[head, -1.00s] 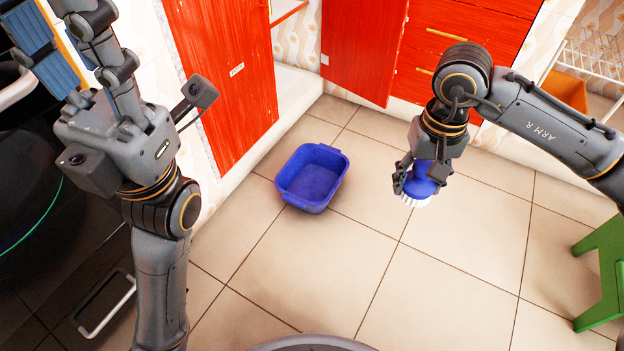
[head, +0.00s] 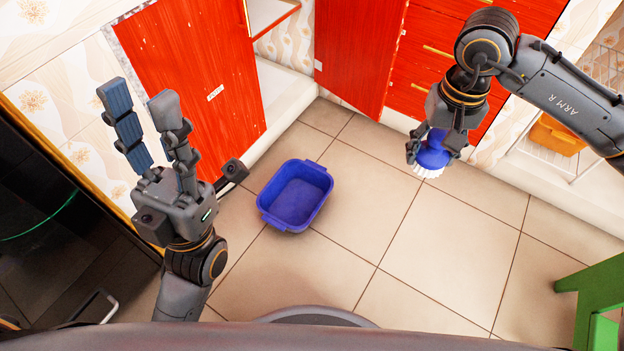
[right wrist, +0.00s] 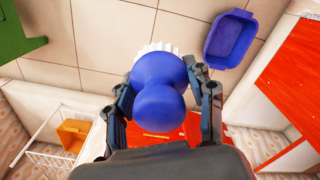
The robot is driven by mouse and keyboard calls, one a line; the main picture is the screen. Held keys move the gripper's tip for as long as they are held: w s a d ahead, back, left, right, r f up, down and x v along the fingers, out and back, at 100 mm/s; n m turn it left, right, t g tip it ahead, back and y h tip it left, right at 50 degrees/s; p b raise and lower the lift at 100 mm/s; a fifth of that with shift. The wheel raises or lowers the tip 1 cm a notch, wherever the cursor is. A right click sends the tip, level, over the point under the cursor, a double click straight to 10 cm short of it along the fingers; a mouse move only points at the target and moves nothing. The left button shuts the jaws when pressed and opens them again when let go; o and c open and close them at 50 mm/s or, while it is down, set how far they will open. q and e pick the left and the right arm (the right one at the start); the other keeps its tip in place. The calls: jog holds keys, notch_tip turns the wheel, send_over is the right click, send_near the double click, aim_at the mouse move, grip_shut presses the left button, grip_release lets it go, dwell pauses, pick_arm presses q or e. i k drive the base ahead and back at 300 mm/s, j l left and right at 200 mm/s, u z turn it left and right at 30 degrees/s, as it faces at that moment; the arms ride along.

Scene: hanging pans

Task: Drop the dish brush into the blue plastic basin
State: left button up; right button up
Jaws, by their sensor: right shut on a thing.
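The blue plastic basin (head: 296,196) stands on the tiled floor in the middle of the head view, and it looks empty. It also shows at the upper right of the right wrist view (right wrist: 231,38). The dish brush (head: 433,154) has a blue round body and white bristles that point down. My right gripper (head: 430,155) is shut on the brush and holds it in the air, to the right of the basin. In the right wrist view the brush (right wrist: 160,85) sits between both fingers. My left gripper (head: 140,122) is open and empty, pointing up at the left.
Red cabinets (head: 190,75) with an open door (head: 360,50) stand behind the basin. A green stool (head: 600,290) is at the lower right. A white wire rack with an orange bin (head: 556,135) is at the right. The floor around the basin is clear.

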aim_at(299, 205)
jog(key=i+l+u, duration=0.45)
jog(key=u, duration=0.2)
jog(key=i+l+u, duration=0.15)
jog(key=l+u, duration=0.2)
jog(key=u, duration=0.35)
